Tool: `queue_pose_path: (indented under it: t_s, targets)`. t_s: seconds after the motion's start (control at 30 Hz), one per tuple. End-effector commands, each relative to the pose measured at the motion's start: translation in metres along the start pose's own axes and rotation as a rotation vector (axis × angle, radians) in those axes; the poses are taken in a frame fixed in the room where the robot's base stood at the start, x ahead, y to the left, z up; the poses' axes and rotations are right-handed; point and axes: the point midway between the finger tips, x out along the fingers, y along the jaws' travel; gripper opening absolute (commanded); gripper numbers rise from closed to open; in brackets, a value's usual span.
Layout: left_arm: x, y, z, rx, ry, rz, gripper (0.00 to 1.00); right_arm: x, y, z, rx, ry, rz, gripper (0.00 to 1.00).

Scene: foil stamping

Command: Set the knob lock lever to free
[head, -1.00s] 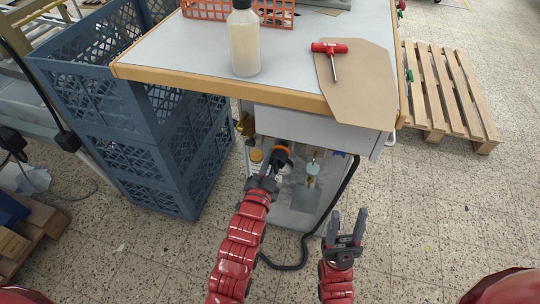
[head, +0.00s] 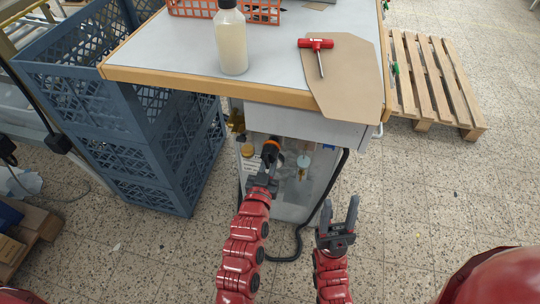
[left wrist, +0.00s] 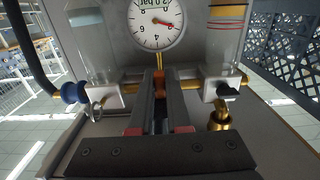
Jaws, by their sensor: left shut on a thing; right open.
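An orange and black knob (head: 270,149) is on the air unit below the table. My left gripper (head: 264,171) is at it, with its fingers shut. In the left wrist view my left gripper (left wrist: 160,84) has a narrow orange piece (left wrist: 159,98) between its fingers; most of that piece is hidden. I cannot make out the lock lever or its setting. A round white gauge (left wrist: 157,22) is beyond the fingertips. My right gripper (head: 338,216) is open and empty, right of the unit and apart from it.
Clear bowls (left wrist: 95,52) (left wrist: 224,40) and brass fittings flank the left gripper. A black hose (head: 326,212) hangs right of the unit. The table (head: 180,62) overhangs it, with a bottle (head: 231,45) and red-handled tool (head: 316,44) on top. Blue crates (head: 125,155) stand left.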

Motion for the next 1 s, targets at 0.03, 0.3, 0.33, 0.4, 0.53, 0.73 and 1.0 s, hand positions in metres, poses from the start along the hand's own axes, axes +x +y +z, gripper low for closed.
queue_pose_path:
  t_s: [0.03, 0.3, 0.33, 0.4, 0.53, 0.73, 1.0]
  targets:
    - [-0.0002, 0.0005, 0.0014, -0.005, -0.003, 0.001, 0.0, -0.0001, 0.0, 0.0, 0.0, 0.0, 0.0, 0.5]
    - [-0.0003, 0.0008, 0.0017, -0.009, -0.003, 0.001, 0.0, -0.0001, 0.0, 0.0, 0.0, 0.0, 0.0, 0.5]
    - [-0.0003, 0.0008, 0.0017, -0.009, -0.003, 0.001, 0.0, -0.0001, 0.0, 0.0, 0.0, 0.0, 0.0, 0.5]
    - [-0.0003, 0.0008, 0.0017, -0.008, -0.003, 0.001, 0.0, -0.0001, 0.0, 0.0, 0.0, 0.0, 0.0, 0.5]
    - [-0.0002, 0.0008, 0.0014, -0.008, -0.003, 0.001, 0.36, -0.0001, 0.0, 0.0, 0.0, 0.0, 0.0, 0.5]
    - [-0.0002, 0.0005, 0.0008, -0.007, -0.001, 0.001, 0.45, 0.0, 0.0, 0.0, 0.0, 0.0, 0.0, 0.5]
    - [-0.0083, 0.0007, 0.0011, -0.007, -0.002, 0.001, 0.45, 0.0009, 0.0, -0.0002, 0.0, 0.0, 0.0, 0.5]
